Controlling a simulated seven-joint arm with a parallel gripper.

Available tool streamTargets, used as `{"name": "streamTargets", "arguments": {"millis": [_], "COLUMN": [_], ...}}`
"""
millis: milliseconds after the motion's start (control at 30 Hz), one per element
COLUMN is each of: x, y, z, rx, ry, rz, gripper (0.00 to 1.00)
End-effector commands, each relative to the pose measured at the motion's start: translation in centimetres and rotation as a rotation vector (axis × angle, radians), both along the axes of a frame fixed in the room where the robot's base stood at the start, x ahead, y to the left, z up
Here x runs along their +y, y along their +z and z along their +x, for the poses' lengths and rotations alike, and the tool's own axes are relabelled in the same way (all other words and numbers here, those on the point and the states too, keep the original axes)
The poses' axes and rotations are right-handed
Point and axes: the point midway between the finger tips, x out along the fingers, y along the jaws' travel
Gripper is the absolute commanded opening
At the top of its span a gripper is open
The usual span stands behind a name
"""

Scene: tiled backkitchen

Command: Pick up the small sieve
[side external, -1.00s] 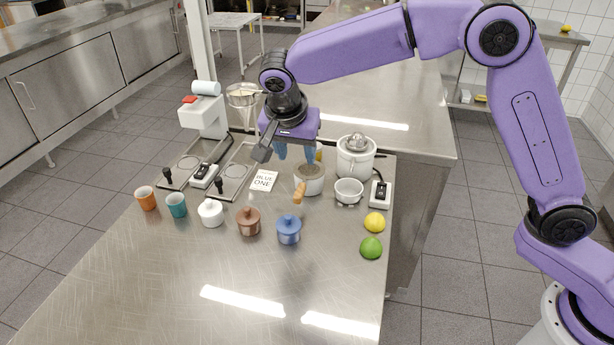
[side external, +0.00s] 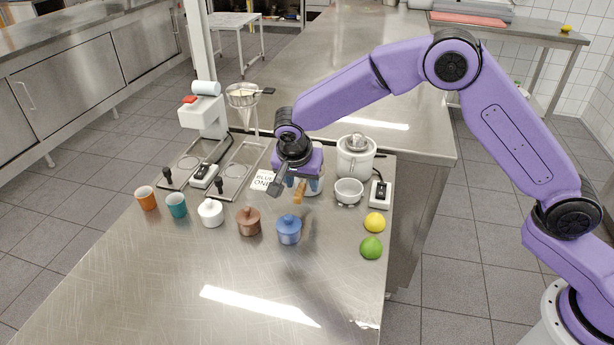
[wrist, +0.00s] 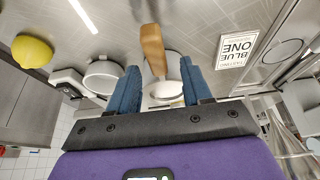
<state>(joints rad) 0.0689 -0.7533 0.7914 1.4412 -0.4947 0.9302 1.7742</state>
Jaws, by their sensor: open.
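The small sieve has a wooden handle (side external: 299,193) that slants down toward the front of the table. In the wrist view the handle (wrist: 153,45) runs up from between my fingers. The sieve's head appears to rest in a white pot (wrist: 163,92), mostly hidden by my gripper in the side view. My gripper (side external: 303,184) is open and low over the pot, pointing down. Its blue fingers are on either side of the handle's inner end in the wrist view; I cannot tell whether they touch it.
A white bowl (side external: 348,191) and a juicer (side external: 356,156) stand to the right. A lemon (side external: 374,222) and lime (side external: 371,247) lie front right. The front table is clear.

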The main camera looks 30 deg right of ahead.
Motion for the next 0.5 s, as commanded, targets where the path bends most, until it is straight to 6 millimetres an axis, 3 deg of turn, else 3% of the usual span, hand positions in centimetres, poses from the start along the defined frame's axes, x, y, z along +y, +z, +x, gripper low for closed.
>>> {"name": "streamTargets", "arguments": {"millis": [233,267,400,500], "x": [-0.01,-0.01,0.00,0.01], "y": [-0.15,-0.15,-0.14,-0.12], "z": [0.05,0.05,0.04,0.05], "rx": [0.000,0.000,0.000,0.000], "ry": [0.001,0.001,0.001,0.001], "rz": [0.000,0.000,0.000,0.000], "gripper": [0.49,0.42,0.00,0.00]}}
